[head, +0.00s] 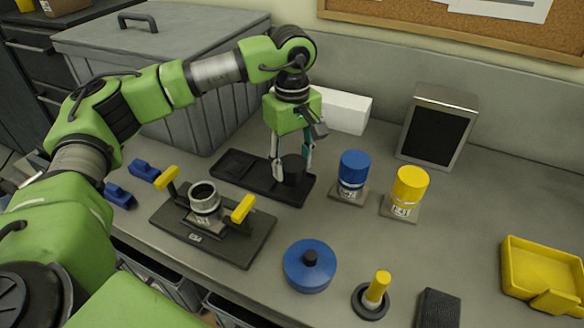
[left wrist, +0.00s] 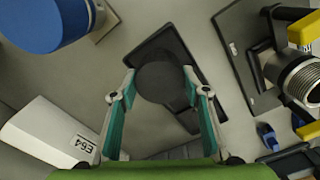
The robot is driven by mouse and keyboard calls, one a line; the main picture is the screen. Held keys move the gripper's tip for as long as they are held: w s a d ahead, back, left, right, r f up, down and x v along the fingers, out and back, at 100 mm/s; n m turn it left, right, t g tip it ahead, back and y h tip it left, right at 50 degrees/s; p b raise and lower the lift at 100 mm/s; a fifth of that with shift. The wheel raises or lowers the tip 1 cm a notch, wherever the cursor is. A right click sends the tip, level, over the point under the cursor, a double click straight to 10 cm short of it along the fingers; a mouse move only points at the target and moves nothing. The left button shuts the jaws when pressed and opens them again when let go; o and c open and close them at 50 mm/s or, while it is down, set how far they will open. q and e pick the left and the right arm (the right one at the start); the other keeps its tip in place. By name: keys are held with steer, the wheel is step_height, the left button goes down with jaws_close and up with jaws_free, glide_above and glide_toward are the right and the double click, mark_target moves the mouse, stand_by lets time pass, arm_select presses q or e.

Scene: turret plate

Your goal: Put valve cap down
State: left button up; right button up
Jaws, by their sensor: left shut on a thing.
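The valve cap, a short black cylinder (head: 293,169), is between the fingers of my left gripper (head: 292,170), which is shut on it from both sides. It also shows in the left wrist view (left wrist: 160,82), between the teal fingertips. The cap is over the right end of a long dark tray (head: 236,168); I cannot tell whether it touches the tray floor. The dark plate (head: 228,247) in front of the tray carries an open metal threaded neck (head: 204,197) with yellow handles at both sides. My right gripper is not in view.
A blue canister (head: 353,168) and a yellow canister (head: 409,184) stand close to the right. A white box (head: 347,111) and a dark screen (head: 438,130) are behind. A round blue lid (head: 309,267) lies in front. A yellow bin (head: 543,268) is at far right.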

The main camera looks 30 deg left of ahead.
mark_target(292, 164)
arm_select(q)
step_height(292, 164, down, 2)
steer(key=shift+s+f+p, duration=0.1)
steer(key=shift+f+p, duration=0.05)
steer(key=shift+p, duration=0.25)
steer(key=shift+f, duration=0.3)
steer(key=shift+f+b, duration=0.15)
steer(key=shift+b, duration=0.15)
steer(key=o, duration=1)
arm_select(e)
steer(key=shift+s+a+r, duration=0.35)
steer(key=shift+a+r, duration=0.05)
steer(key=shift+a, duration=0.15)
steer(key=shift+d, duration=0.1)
